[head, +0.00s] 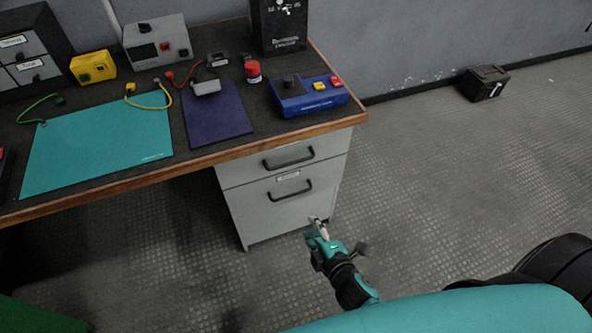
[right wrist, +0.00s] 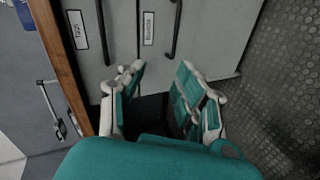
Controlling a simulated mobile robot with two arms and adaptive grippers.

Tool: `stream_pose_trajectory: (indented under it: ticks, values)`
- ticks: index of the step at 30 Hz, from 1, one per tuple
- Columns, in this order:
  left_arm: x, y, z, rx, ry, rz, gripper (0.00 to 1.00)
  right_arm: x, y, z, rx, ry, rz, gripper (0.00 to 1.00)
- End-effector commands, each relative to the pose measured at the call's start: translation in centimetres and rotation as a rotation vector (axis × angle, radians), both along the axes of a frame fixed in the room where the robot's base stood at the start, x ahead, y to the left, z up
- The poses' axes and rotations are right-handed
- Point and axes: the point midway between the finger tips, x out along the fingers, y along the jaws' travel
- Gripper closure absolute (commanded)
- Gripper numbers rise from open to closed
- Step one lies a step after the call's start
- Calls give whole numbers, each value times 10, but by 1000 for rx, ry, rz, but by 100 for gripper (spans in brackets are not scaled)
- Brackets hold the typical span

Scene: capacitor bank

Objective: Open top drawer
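The top drawer (head: 240,171) is grey, with a black bar handle (head: 288,158), and sits just under the wooden desk edge. It looks closed. In the right wrist view the top drawer handle (right wrist: 102,30) is at the upper left, next to a white label. Below it is a lower drawer (head: 255,212) with its own black handle (head: 290,191), also closed. My right gripper (head: 317,227) is in front of the cabinet, lower in the picture than both handles. In the right wrist view its teal fingers (right wrist: 160,78) are apart with nothing between them. My left gripper is out of view.
The desk (head: 230,152) overhangs the cabinet with a wooden edge. On it are a blue box with buttons (head: 308,97), a purple mat (head: 217,117), a teal mat (head: 95,147) and a yellow box (head: 93,67). A black box (head: 484,83) lies by the wall. Floor right of the cabinet is clear.

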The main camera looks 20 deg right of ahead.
Motion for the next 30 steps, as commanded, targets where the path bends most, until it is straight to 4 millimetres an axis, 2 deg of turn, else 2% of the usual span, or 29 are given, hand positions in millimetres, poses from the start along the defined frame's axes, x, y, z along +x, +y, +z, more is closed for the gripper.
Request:
stream_pose_trajectory:
  ticks: [1,4,6,9,14,24,30]
  values:
    - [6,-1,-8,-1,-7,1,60,6,-1,15,-56,-67,17,66]
    - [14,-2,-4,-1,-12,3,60,14,-3,51,-149,-159,38,66]
    - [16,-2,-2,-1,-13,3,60,16,-5,66,-188,-194,44,66]
    - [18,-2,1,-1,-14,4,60,20,-5,76,-213,-217,47,66]
    - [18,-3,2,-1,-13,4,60,38,-5,75,-216,-222,48,66]
    - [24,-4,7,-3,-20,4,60,110,-2,60,-213,-219,47,66]
    - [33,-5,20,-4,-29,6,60,151,-1,51,-212,-218,46,66]
